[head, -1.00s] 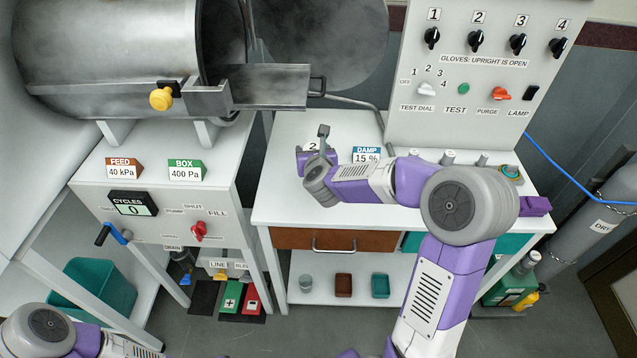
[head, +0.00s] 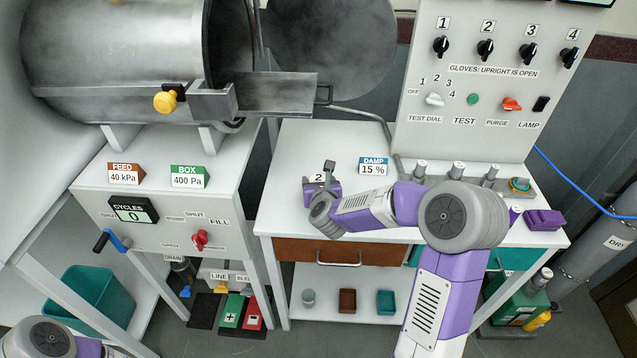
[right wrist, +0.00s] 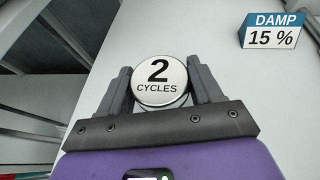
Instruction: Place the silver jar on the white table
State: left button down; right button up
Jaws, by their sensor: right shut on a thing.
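The silver jar (right wrist: 161,82) has a round white lid marked "2 CYCLES" and a shiny rim in the right wrist view. My right gripper (right wrist: 162,88) is shut on it, with a dark finger on each side. In the head view the right gripper (head: 322,185) and the jar's lid (head: 318,178) are over the white table (head: 290,190), near its front left. My forearm hides part of them. I cannot tell whether the jar's base touches the tabletop. The left gripper is out of view; only part of my left arm shows at the lower left.
A blue "DAMP 15 %" sign (head: 373,166) stands behind and right of the jar. A control panel (head: 490,100) with knobs rises at the back right, and a purple block (head: 544,219) lies at the table's right. The tabletop left of and behind the jar is clear.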

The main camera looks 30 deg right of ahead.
jog(key=o, duration=1.1)
jog(key=shift+r+p, duration=0.2)
jog(key=shift+p, duration=0.2)
jog(key=p+v, duration=0.1)
jog(key=v, duration=1.1)
